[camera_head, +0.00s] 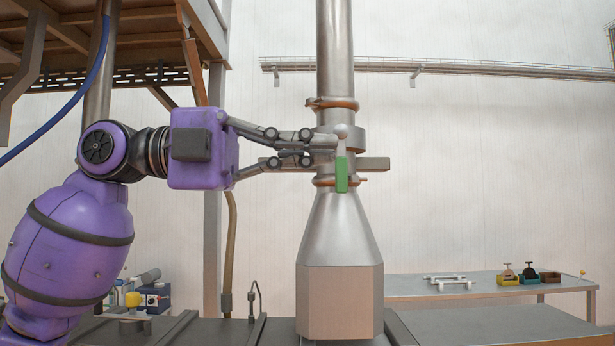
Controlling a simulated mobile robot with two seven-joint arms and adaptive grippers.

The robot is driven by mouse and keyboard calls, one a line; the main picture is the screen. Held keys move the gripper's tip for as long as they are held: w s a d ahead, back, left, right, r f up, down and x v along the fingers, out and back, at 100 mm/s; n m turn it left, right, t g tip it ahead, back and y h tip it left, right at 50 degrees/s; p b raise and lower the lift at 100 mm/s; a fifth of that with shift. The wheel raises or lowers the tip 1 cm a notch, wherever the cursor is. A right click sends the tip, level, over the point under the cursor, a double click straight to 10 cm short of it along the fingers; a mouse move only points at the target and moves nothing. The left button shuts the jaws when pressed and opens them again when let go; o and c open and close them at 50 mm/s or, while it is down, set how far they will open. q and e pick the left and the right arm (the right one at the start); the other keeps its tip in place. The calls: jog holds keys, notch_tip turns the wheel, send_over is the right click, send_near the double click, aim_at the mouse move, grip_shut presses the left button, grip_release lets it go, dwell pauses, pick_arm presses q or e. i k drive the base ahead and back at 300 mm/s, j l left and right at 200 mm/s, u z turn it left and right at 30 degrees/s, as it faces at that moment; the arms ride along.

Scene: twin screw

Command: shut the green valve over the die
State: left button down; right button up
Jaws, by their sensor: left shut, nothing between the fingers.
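The green valve handle (341,174) hangs downward in front of the steel pipe, just above the cone-shaped hopper (340,232). My left gripper (334,148) reaches in from the left at the height of the valve. Its fingers are shut with nothing between them, and the tips are at the upper end of the green handle. I cannot tell whether they touch it. A flat metal bar (372,164) crosses the pipe behind the handle. The die is not clearly identifiable. My right gripper is not in view.
A metal table (420,288) at the right holds white brackets (448,282) and small coloured bins (529,276). A blue box (155,298) and bottles stand low at the left. A wooden platform (140,30) overhangs the upper left. The space right of the pipe is open.

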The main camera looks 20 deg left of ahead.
aim_at(341, 129)
jog(key=i+j, duration=0.75)
jog(key=j, duration=0.25)
